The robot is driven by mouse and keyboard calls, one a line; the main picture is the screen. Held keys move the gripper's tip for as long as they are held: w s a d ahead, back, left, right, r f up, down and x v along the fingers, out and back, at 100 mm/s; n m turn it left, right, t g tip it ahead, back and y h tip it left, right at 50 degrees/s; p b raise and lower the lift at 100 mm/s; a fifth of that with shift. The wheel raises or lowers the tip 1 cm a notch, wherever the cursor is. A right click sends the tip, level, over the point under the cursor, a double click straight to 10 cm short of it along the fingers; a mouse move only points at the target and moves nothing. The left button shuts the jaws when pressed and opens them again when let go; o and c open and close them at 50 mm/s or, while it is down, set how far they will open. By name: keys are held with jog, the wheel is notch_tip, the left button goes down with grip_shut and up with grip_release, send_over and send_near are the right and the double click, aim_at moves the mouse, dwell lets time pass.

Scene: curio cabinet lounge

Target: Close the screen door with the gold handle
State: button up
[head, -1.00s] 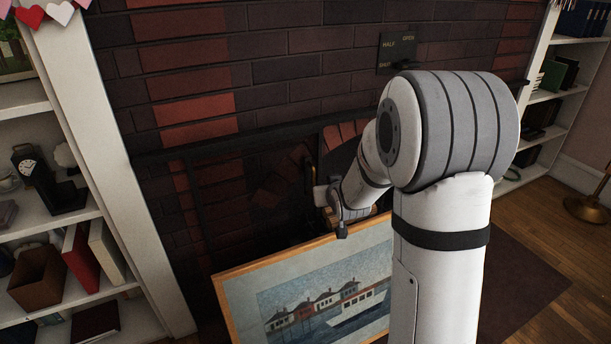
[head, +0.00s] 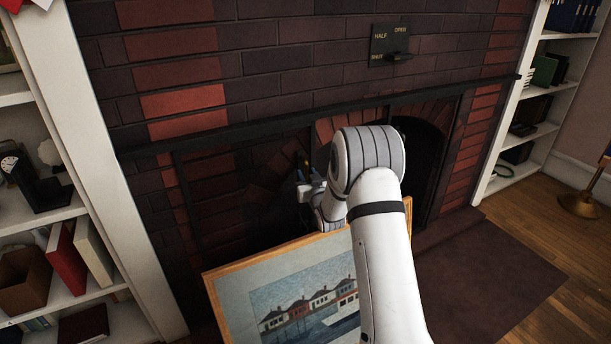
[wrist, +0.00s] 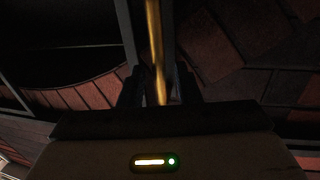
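The gold handle (wrist: 155,45) runs as an upright bar down the middle of the wrist view, in front of a grey frame strip of the screen door. My gripper (wrist: 160,85) has one dark finger on each side of the handle. The fingers look apart, with dark gaps beside the bar; contact is hard to make out. In the head view my gripper (head: 306,188) is at the fireplace front, left of my forearm. The dark screen door (head: 215,205) covers the left part of the fireplace, and brick shows through it. My arm and the picture hide its lower part.
A framed harbour picture (head: 255,262) leans in front of the fireplace, below my arm. A dark arched opening (head: 425,150) shows on the right. A damper plate (head: 388,45) is on the bricks. Shelves stand on both sides. A dark hearth (head: 490,275) at the right is clear.

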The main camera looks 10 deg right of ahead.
jog(key=shift+w, duration=0.65)
grip_shut()
